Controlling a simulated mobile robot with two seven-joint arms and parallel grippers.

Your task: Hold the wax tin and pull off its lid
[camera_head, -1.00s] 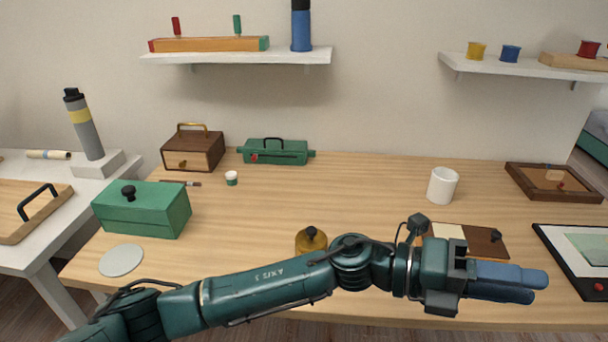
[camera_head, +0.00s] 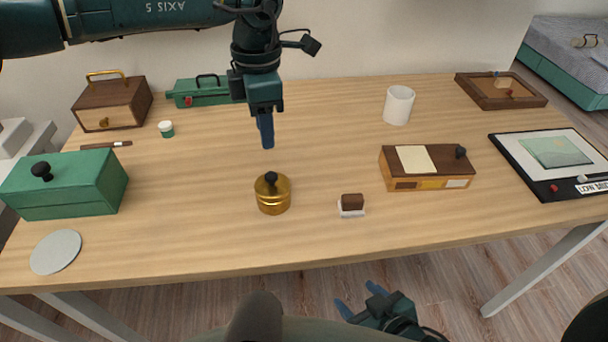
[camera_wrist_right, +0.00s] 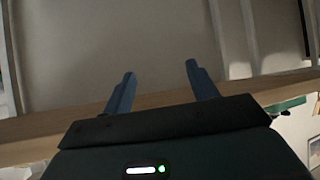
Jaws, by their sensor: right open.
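The wax tin (camera_head: 273,201) is a round brass tin standing upright near the front middle of the table. Its lid (camera_head: 283,183), with a black knob, sits on it. My left gripper (camera_head: 267,142) points down above and behind the tin, apart from it. Its fingers overlap in the head view, so its opening is unclear. My right gripper (camera_head: 357,298) is low in front of the table edge, apart from the tin. It is open and empty, and its two spread fingers show in the right wrist view (camera_wrist_right: 160,72). The tin is not seen in that view.
A small brown-and-white brush or block (camera_head: 351,206) lies right of the tin, then a wooden box (camera_head: 425,183). A green box (camera_head: 70,190) and grey disc (camera_head: 56,252) are at left. A white cup (camera_head: 398,105) stands behind. The wood around the tin is clear.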

